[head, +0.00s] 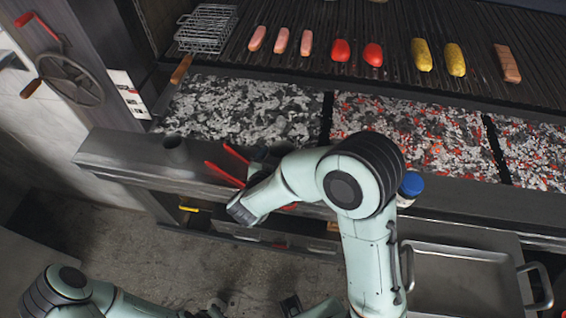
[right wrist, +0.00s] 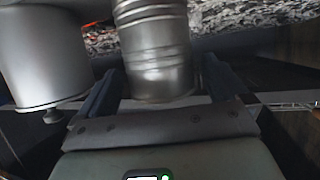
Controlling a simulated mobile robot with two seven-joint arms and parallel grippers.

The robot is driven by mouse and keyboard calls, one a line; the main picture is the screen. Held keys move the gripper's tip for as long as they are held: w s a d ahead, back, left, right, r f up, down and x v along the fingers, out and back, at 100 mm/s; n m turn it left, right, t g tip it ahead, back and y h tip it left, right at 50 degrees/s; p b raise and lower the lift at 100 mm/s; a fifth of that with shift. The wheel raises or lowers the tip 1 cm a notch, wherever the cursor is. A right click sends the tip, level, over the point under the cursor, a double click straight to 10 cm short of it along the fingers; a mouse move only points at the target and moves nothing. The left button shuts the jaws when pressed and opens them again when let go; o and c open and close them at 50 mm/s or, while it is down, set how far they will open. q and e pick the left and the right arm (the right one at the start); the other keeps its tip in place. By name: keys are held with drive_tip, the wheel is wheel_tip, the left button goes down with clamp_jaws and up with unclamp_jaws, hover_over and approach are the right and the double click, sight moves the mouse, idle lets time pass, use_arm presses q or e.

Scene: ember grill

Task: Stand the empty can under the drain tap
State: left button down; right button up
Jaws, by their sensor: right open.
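A ribbed grey metal can (right wrist: 158,55) stands between the two fingers of my right gripper (right wrist: 160,85) in the right wrist view. The fingers are open, with a visible gap on the can's right side. In the head view my right gripper (head: 256,172) is at the front ledge, partly hidden by my own arm. The can is hard to make out there. I cannot pick out the drain tap for sure. My left arm enters at the bottom left of the head view; its gripper is not clearly visible.
A smooth grey cylinder (right wrist: 42,60) stands close left of the can. Red handles (head: 226,172) lie by my right gripper on the front ledge (head: 120,155). A blue-capped container (head: 411,185) and metal tray (head: 465,280) are to the right. Glowing coals (head: 420,135) lie behind.

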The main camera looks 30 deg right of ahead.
drive_tip(key=shift+x, duration=1)
drive_tip(key=shift+c, duration=0.3)
drive_tip(key=c, duration=1)
drive_tip(key=shift+o, duration=0.2)
drive_tip(key=shift+r, duration=0.1)
